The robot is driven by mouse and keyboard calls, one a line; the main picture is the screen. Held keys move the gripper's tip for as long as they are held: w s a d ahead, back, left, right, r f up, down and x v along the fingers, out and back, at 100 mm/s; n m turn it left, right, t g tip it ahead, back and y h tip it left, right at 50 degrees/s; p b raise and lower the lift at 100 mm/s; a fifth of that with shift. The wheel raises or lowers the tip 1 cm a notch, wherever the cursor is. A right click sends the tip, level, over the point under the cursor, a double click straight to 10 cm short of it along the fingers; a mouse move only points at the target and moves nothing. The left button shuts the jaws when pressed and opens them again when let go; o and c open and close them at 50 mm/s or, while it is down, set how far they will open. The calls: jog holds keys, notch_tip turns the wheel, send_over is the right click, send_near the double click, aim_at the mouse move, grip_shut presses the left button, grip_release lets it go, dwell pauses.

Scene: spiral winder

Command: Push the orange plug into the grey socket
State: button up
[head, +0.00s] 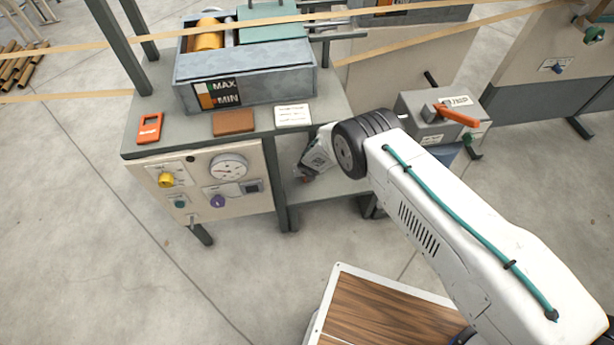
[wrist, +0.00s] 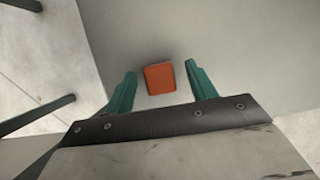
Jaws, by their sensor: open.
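A small orange block, which looks like the plug (wrist: 160,79), shows in the wrist view against a plain grey surface. My gripper (wrist: 160,68) is open, with one green finger on either side of the block and a visible gap on both sides. I cannot tell how far the block is from the fingers in depth. In the head view, my wrist reaches down by the lower shelf, and my fingers and the plug cannot be made out there. I cannot pick out the grey socket in either view.
A lower shelf (head: 335,188) lies under my wrist. To its left is a bench front with a gauge (head: 229,167) and knobs. An orange tag (head: 149,128) and a brown block (head: 233,123) lie on the bench. A grey box with an orange lever (head: 458,115) stands right of my wrist.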

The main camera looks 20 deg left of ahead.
jog(key=shift+w+a+f, duration=0.1)
jog(key=shift+w+f, duration=0.05)
jog(key=shift+f, duration=0.25)
jog(key=c, duration=1)
jog(key=shift+r, duration=0.15)
